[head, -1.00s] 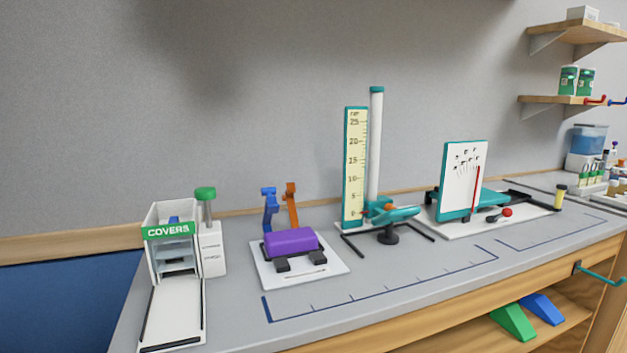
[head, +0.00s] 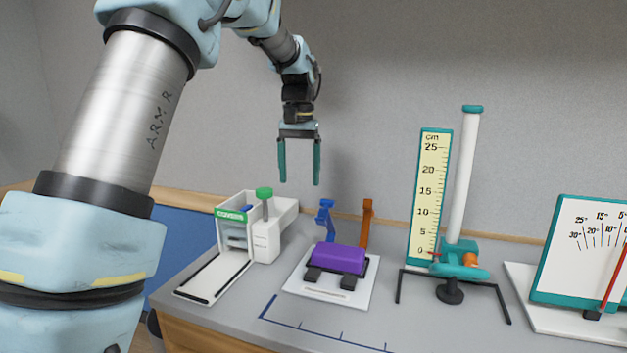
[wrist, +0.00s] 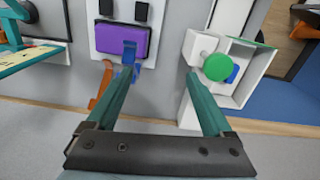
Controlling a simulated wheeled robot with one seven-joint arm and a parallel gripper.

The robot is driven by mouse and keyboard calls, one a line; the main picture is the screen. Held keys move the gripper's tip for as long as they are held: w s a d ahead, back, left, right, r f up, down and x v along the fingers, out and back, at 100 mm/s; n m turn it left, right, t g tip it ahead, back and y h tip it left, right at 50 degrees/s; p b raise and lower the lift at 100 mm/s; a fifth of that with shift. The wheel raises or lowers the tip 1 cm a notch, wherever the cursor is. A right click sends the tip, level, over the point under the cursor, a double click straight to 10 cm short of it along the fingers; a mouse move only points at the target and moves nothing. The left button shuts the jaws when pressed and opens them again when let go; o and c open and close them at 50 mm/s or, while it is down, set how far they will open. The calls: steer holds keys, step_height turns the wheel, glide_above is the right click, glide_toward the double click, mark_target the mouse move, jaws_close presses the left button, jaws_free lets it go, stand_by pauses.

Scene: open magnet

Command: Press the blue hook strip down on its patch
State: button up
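The blue hook strip (head: 326,219) stands up at the back left of a purple block (head: 338,259), on a white base plate (head: 331,291). In the wrist view the blue strip (wrist: 129,62) shows close to the left fingertip, at the edge of the purple block (wrist: 121,41); whether they touch cannot be told. An orange strip (head: 366,222) stands to its right, also upright. My gripper (head: 300,184) is open and empty, pointing down in the air above and behind the covers box and the block. The patch for the blue strip cannot be made out.
The white covers box (head: 232,227) with a green knob (head: 264,192) stands left of the plate. A cm scale (head: 430,195) with a white column stands to the right. A white dial board (head: 592,250) is farther right. The front bench strip is clear.

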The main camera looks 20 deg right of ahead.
step_height(320, 180, up, 4)
steer(key=m, duration=0.1)
glide_above(327, 200)
step_height(327, 200, down, 10)
steer(key=shift+f+p, duration=0.25)
steer(key=shift+p, duration=1)
steer(key=shift+c, duration=0.2)
jaws_close()
